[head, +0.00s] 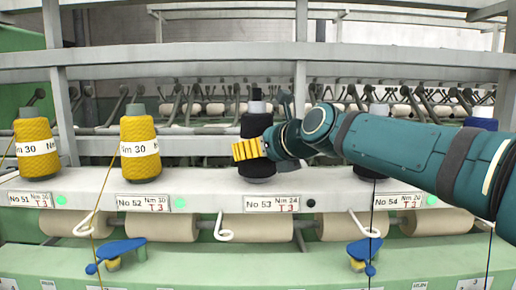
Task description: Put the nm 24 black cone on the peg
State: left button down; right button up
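The black cone (256,126) stands upright at the No 53 place on the white shelf, above a label (272,204) that reads Nm 24. A grey tube end and a dark tip show above its yarn. The peg under it is hidden. My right gripper (262,147) comes in from the right at the cone's middle. One yellow ribbed finger lies across the cone's front; the other finger is mostly hidden behind it. I cannot tell if the fingers press on the cone. My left gripper is out of view.
Yellow Nm 30 cones stand at No 51 (35,135) and No 52 (140,147). A dark blue cone (481,123) stands at the right, partly behind my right arm. An upright grey post (300,60) rises just behind the arm. White hooks (223,230) stick out below the shelf.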

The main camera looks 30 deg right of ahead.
jog(key=o, duration=1.1)
jog(key=shift+o, duration=0.2)
jog(key=a+v, duration=0.1)
jog(key=v, duration=1.1)
jog(key=shift+d, duration=0.45)
